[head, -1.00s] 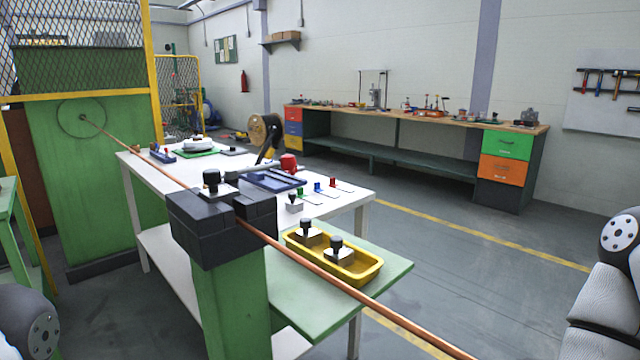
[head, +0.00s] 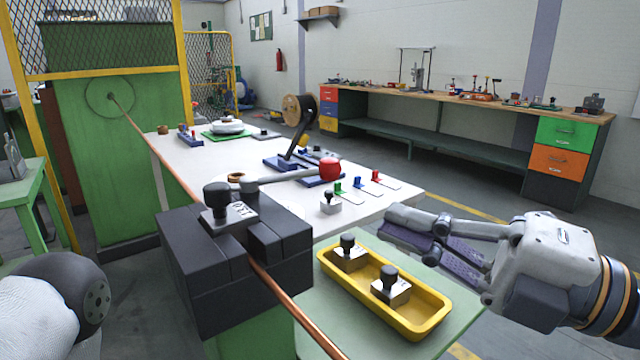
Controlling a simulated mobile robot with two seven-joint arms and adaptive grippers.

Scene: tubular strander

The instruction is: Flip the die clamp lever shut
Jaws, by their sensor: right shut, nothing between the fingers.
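The die clamp is a dark split block (head: 205,275) on a green post. The copper rod (head: 285,300) runs through it. A die insert with a black knob (head: 228,212) sits on top of the block. A grey lever (head: 278,180) with a red ball (head: 330,169) at its end reaches from behind the block to the right, over the white table. My right gripper (head: 412,236) is shut and empty, to the right of the red ball and clearly apart from it. My left gripper is out of view.
A yellow tray (head: 438,312) with two knobbed dies lies on the green shelf just below my right gripper. The white table (head: 400,195) holds a reel stand (head: 300,130), a small knobbed block (head: 330,203) and coloured tags. A workbench (head: 470,95) stands along the back wall.

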